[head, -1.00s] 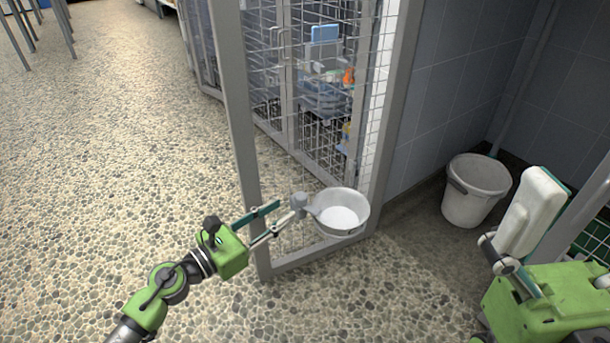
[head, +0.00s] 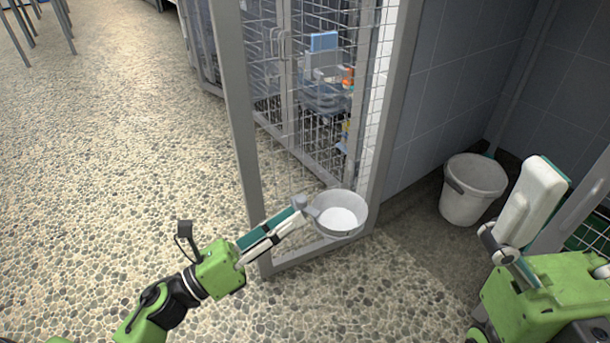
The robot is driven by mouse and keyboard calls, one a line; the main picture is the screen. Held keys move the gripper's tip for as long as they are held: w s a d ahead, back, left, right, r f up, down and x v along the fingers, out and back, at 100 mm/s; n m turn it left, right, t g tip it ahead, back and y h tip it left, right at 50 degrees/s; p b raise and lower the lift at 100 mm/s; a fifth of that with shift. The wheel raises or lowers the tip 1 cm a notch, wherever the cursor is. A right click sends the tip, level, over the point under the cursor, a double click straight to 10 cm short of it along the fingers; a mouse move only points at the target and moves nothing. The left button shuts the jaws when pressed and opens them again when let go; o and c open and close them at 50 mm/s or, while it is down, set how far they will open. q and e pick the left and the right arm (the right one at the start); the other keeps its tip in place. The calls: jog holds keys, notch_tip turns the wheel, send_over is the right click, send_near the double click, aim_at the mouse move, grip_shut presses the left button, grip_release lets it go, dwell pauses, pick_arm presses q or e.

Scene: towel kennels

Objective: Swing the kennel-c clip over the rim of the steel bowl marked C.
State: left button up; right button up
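The steel bowl (head: 341,217) sits low at the mesh front of the kennel, open side up; no letter C is readable on it. A small grey clip (head: 300,202) is at the bowl's left side; I cannot tell whether any of it lies over the rim. My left gripper (head: 299,213) reaches in from the lower left, its fingertips at the clip and just left of the bowl. Its fingers look close together, but whether they grip the clip is unclear. My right gripper (head: 532,207) is near the camera at the right, away from the bowl; its finger gap is hidden.
A grey door frame (head: 238,140) with wire mesh stands around the bowl. A white bucket (head: 472,197) stands by the tiled wall (head: 440,100) at right. The pebbled floor (head: 120,150) is clear at left.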

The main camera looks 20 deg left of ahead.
pick_arm(q)
jog(key=s+d+r+n+h+p, duration=0.2)
jog(key=s+r+n, duration=0.1)
jog(key=r, duration=0.5)
jog(key=s+d+r+n+t+h+p, duration=0.1)
jog(key=s+d+r+n+h+p, duration=0.1)
jog(key=r, duration=0.5)
jog(key=s+d+n+h, duration=0.1)
jog(key=n, duration=0.1)
jog(key=shift+d+r+n+h, duration=0.25)
jog(key=shift+r+n+h, duration=0.05)
jog(key=shift+r, duration=0.1)
